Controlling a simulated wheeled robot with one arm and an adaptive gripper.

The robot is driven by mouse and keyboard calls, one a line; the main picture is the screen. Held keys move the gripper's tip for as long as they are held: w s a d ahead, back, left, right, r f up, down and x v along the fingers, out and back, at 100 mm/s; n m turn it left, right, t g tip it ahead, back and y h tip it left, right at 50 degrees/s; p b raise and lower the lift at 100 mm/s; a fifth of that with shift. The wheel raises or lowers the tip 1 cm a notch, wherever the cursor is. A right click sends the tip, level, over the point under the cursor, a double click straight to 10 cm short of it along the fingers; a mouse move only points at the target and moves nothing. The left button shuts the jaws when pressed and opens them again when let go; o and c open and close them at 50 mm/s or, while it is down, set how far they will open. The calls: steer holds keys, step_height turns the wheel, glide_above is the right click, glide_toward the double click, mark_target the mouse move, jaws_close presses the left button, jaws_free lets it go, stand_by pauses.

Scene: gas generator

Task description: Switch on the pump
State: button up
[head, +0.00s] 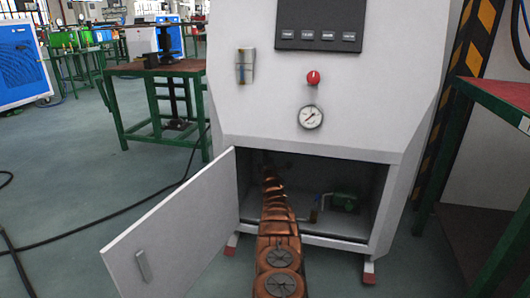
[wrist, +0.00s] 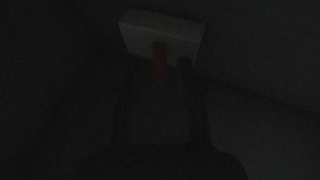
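The lower compartment (head: 370,185) of the white generator cabinet is open in the head view, and my copper-coloured arm reaches into it. A small green pump-like unit (head: 345,202) sits inside at the right. My gripper is hidden inside the compartment in the head view. The wrist view is very dark. It shows a pale box (wrist: 182,38) with a red lever-like switch (wrist: 160,60) pointing down the picture. My gripper (wrist: 157,76) faces it, with its dark fingers apart and the red switch between them in the picture. I cannot tell whether they touch.
The cabinet door (head: 180,235) stands open to the left. A red knob (head: 313,77) and a gauge (head: 310,117) are on the front above. Green-framed tables stand at the left (head: 160,70) and right (head: 500,95). Black cable lies on the floor at left.

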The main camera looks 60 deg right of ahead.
jaws_close()
steer(key=r+m+g+y+p, duration=0.1)
steer(key=p, duration=0.4)
steer(key=r+m+g+y+p, duration=0.1)
steer(key=g+p, duration=0.1)
steer(key=p, duration=0.3)
steer(key=shift+a+r+y+p, duration=0.15)
steer(key=shift+a+y+p, duration=0.05)
steer(key=shift+y+p, duration=0.1)
steer(key=shift+o, duration=0.7)
jaws_free()
steer(key=shift+s, duration=0.1)
